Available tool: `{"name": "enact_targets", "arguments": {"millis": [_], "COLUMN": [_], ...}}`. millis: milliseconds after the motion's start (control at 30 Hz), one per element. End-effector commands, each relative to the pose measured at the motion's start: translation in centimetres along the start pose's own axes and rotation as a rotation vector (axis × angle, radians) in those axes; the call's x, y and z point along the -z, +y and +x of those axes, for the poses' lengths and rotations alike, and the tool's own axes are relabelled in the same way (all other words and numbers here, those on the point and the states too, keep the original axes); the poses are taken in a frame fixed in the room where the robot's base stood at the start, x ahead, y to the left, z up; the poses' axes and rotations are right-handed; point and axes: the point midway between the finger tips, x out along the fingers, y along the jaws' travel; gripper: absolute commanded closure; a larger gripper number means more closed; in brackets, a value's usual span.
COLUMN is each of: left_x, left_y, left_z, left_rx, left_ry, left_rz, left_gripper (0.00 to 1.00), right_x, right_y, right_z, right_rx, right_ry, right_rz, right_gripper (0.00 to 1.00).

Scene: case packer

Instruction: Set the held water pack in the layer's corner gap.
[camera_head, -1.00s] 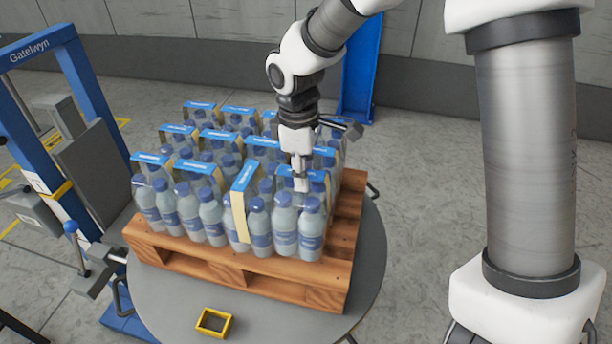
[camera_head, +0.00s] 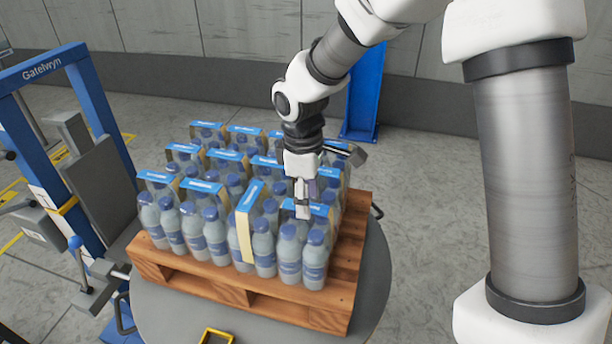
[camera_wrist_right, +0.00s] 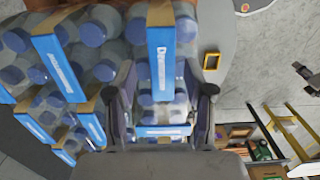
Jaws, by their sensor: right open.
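The water pack (camera_head: 303,250), clear bottles with blue caps and a blue-topped carrier, stands upright at the front right corner of the layer on the pallet. My right gripper (camera_head: 303,211) points down over this pack. In the right wrist view my right gripper (camera_wrist_right: 163,108) is open, with one finger on each side of the pack's blue label (camera_wrist_right: 163,131). Whether the fingers touch the pack I cannot tell. A neighbouring pack (camera_head: 250,225), its blue strip turned the other way, stands close on its left. My left gripper is not in view.
The wooden pallet (camera_head: 240,289) carries several more packs behind and to the left, and rests on a round grey table (camera_head: 180,318). A yellow frame (camera_head: 216,336) lies at its front. A blue machine frame (camera_head: 95,95) stands left; a blue post (camera_head: 366,95) stands behind.

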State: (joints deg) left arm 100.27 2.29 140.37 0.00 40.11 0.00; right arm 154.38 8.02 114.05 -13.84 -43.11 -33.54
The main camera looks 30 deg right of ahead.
Motion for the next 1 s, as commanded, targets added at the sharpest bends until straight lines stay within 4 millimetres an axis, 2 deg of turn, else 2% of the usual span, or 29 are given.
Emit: {"name": "enact_targets", "arguments": {"millis": [200,300,400,533,1000], "left_x": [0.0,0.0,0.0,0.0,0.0], "left_y": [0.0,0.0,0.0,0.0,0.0], "left_z": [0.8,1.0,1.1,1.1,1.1], "left_rx": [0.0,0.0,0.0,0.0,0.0], "left_ry": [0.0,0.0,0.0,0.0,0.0], "left_rz": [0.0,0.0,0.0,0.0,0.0], "left_gripper": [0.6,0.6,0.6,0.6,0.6], "right_x": [0.1,0.1,0.0,0.0,0.0], "right_y": [0.1,0.0,0.0,0.0,0.0], "right_z": [-5.6,-7.7,-9.0,-9.6,-9.5], "right_rx": [-0.005,-0.003,-0.002,0.0,0.0], "right_ry": [0.005,0.004,0.001,0.0,0.0], "right_rz": [0.001,0.001,0.001,0.001,0.001], "right_gripper": [0.47,0.47,0.47,0.47,0.47]}}
